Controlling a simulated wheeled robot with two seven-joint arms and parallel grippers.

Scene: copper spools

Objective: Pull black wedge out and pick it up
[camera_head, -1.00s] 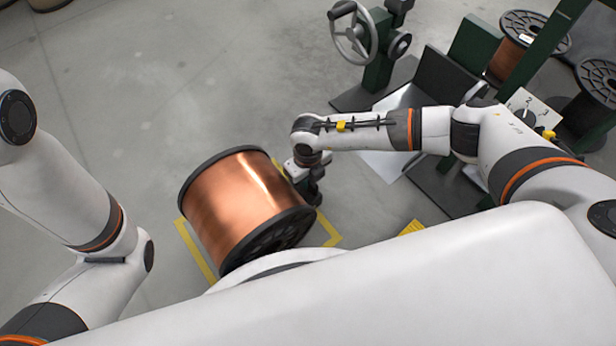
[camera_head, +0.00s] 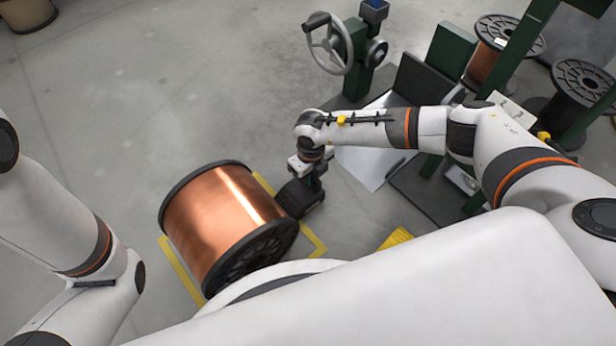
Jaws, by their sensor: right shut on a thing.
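A large copper spool (camera_head: 222,215) with black end flanges lies on its side on the floor, inside yellow floor marking. The black wedge (camera_head: 294,199) is at the spool's right side, close to the near flange; I cannot tell whether they touch or whether the wedge is off the floor. My right gripper (camera_head: 313,184) points down at the wedge and is shut on it; its fingertips are partly hidden. My left arm shows at the left edge, but its gripper is out of view.
Yellow tape (camera_head: 181,272) borders the spool's place. A green machine with a handwheel (camera_head: 330,44) stands at the back right, with more spools (camera_head: 583,82) behind it. A yellow block (camera_head: 396,237) shows beside my body. The floor at left and back is open.

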